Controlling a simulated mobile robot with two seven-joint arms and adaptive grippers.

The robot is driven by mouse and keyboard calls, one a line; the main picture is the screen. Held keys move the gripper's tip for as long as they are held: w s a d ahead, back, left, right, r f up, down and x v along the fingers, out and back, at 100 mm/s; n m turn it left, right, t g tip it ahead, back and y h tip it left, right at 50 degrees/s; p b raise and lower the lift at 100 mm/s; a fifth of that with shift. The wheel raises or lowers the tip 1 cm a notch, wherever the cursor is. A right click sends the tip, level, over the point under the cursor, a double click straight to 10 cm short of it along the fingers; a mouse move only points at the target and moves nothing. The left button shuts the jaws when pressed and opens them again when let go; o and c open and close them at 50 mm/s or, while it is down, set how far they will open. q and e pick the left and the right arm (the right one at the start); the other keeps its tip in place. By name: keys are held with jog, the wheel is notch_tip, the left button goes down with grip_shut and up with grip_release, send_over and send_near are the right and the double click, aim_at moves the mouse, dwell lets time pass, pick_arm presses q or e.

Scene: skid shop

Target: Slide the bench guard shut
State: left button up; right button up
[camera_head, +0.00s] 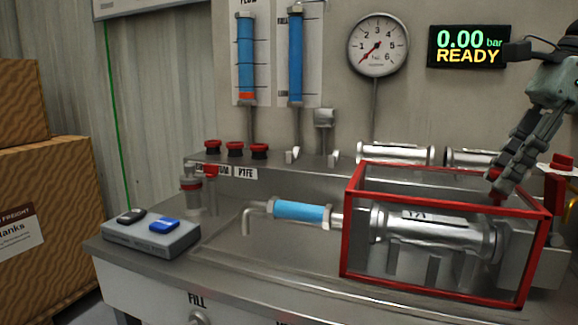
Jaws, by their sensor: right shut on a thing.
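The bench guard (346,232) is a red-framed clear box on the steel bench. It stands around a metal cylinder (440,234) at the right. My right gripper (496,196) reaches down from the upper right, with its fingers shut on a red part at the guard's top right. The fingers cover most of that red part. My left gripper is not in view.
A clear tube with blue fluid (300,211) lies left of the guard. Red knobs (235,149) line the back ledge. A display (468,46) reads 0.00 bar READY.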

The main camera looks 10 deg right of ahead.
jog(key=o, duration=0.9)
notch_tip(320, 180, up, 3)
jog(key=p, duration=0.3)
jog(key=shift+r, duration=2.3)
jog(key=shift+f, duration=0.1)
